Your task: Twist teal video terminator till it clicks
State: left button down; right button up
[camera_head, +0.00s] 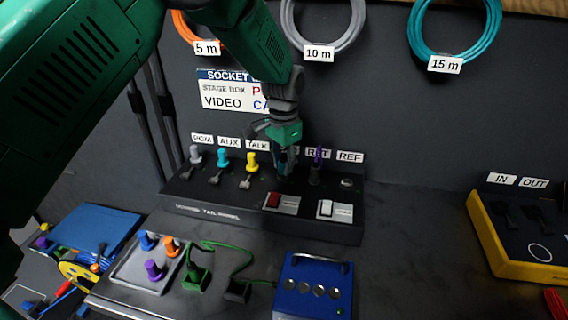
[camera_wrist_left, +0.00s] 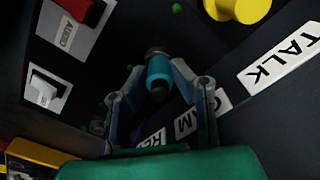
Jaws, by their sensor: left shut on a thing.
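The teal video terminator (camera_wrist_left: 159,72) is held between the fingertips of my left gripper (camera_wrist_left: 160,80) in the left wrist view; it has a teal band and a dark end. In the head view my left gripper (camera_head: 285,172) points down at the tail panel (camera_head: 262,222), between the yellow TALK plug and the purple RET plug. The fingers largely hide the terminator there, so I cannot tell how it sits in its socket. The CAM label (camera_wrist_left: 187,121) is partly covered by a finger. My right gripper is not in view.
A grey plug, another teal plug (camera_head: 222,158), a yellow plug (camera_head: 251,161) and a purple plug (camera_head: 318,156) stand on the panel beside the gripper. Red and white switches (camera_head: 335,209) are in front.

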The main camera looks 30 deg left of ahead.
pick_arm(q)
jog(key=shift+m+p, duration=1.2)
jog(key=shift+m, duration=0.2)
jog(key=shift+d+m+p, duration=0.1)
jog(key=shift+m+p, duration=0.25)
jog(key=shift+m, duration=0.15)
jog(key=shift+m+p, duration=0.4)
jog(key=shift+m, duration=0.1)
jog(key=shift+s+m+p, duration=0.1)
jog(key=shift+m+p, duration=0.4)
jog(key=shift+m, duration=0.2)
jog(key=shift+m, duration=0.4)
jog(key=shift+m+p, duration=1.1)
jog(key=shift+m, duration=0.6)
